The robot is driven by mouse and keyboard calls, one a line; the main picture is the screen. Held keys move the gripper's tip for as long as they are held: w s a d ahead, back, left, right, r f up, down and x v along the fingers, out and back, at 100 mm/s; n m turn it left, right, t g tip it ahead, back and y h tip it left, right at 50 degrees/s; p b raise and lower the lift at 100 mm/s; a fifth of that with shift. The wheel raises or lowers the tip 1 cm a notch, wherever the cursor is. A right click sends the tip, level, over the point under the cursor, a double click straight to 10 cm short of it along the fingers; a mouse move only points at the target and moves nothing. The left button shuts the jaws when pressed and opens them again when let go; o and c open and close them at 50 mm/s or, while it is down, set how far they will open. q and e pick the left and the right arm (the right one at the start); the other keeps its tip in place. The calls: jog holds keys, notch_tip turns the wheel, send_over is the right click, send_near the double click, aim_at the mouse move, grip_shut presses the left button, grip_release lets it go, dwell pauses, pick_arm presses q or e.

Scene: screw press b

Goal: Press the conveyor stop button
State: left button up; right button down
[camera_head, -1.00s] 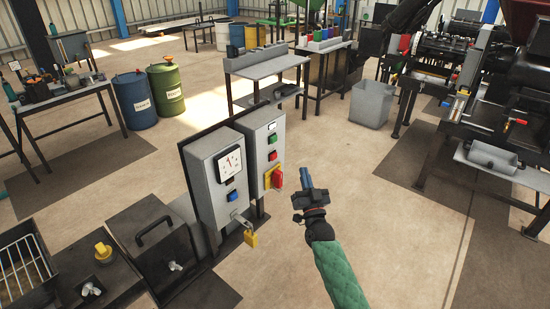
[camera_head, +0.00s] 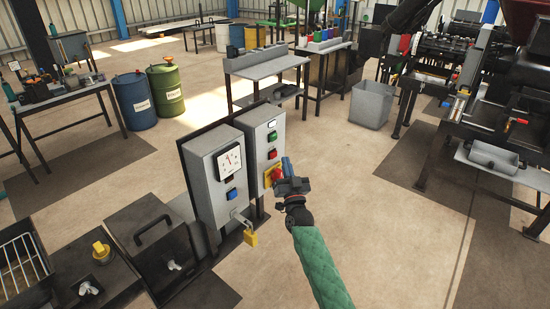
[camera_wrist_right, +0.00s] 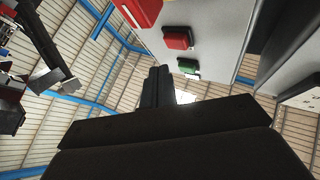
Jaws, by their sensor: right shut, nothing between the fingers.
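The grey control box (camera_head: 258,139) on the right of the stand carries a green button (camera_head: 272,135) and, below it, a red button (camera_head: 272,154). A red switch (camera_head: 277,174) on a yellow plate sits lower, partly hidden by my right gripper (camera_head: 287,164). No label is readable to tell the conveyor stop button. My right gripper is shut and empty, just in front of the box's lower right. In the right wrist view the shut fingers (camera_wrist_right: 158,84) point up beside the red button (camera_wrist_right: 178,38) and green button (camera_wrist_right: 188,66); contact cannot be told. My left gripper is out of view.
A second grey box (camera_head: 208,163) with a dial (camera_head: 229,160), a blue button (camera_head: 232,194) and a yellow padlock (camera_head: 250,238) stands left of the control box. A bench (camera_head: 265,66) stands behind. The floor (camera_head: 390,220) to the right is clear.

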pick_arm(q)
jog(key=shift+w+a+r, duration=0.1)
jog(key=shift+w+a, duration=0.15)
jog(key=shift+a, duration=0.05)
pick_arm(e)
jog(key=shift+w+a, duration=0.4)
jog(key=shift+a, duration=0.2)
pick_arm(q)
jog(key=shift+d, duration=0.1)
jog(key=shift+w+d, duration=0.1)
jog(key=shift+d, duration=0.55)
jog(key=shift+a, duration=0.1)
